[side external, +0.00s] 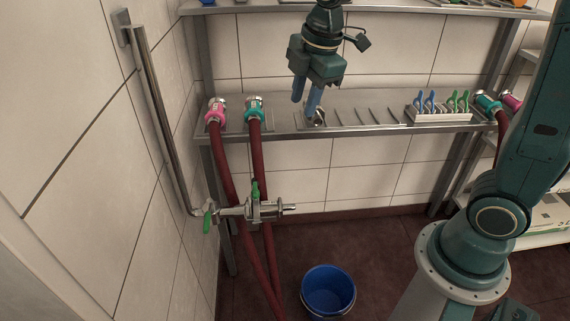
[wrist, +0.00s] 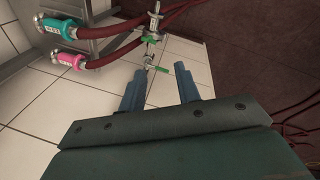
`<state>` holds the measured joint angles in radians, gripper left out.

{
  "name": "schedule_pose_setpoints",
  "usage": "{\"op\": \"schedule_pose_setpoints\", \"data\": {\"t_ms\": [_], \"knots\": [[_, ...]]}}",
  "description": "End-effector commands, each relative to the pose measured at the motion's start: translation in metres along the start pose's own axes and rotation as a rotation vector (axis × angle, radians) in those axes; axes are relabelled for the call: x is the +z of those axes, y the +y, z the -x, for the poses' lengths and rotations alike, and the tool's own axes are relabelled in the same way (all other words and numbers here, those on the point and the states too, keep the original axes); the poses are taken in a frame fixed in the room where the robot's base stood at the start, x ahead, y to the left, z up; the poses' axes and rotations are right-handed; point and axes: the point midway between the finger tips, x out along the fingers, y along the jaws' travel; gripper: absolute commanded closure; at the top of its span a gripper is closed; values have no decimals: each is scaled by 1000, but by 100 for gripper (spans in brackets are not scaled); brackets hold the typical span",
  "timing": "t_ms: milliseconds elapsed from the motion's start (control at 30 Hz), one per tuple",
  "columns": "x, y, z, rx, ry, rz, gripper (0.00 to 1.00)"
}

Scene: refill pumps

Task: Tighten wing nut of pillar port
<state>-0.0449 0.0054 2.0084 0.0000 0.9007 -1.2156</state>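A metal port assembly (side external: 238,210) with green handles (side external: 255,190) joins the foot of a vertical steel pipe (side external: 160,105) at the left wall. It also shows in the wrist view (wrist: 150,55), beyond and between my fingertips. I cannot make out its wing nut clearly in either view. My gripper (side external: 307,108) is above and to the right of the port, in front of the shelf. Its two blue fingers are spread apart in the wrist view (wrist: 160,72), with nothing held between them.
A steel shelf (side external: 360,132) holds pink (side external: 215,112) and teal (side external: 254,108) hose couplings and a rack (side external: 440,114) of blue and green clips. Red hoses hang behind the port. A blue bucket (side external: 328,287) stands on the floor.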

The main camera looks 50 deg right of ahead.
Motion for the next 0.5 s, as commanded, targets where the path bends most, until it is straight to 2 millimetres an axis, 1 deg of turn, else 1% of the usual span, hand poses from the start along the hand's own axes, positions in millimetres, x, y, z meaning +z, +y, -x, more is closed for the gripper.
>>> {"op": "schedule_pose_setpoints", "data": {"t_ms": [33,200,367,500], "knots": [[-4,8,-10,-17,-5,58,67],[-16,31,-41,-63,-12,276,67],[-27,51,-74,-107,-10,480,67],[-36,64,-106,-146,-1,660,67]]}}
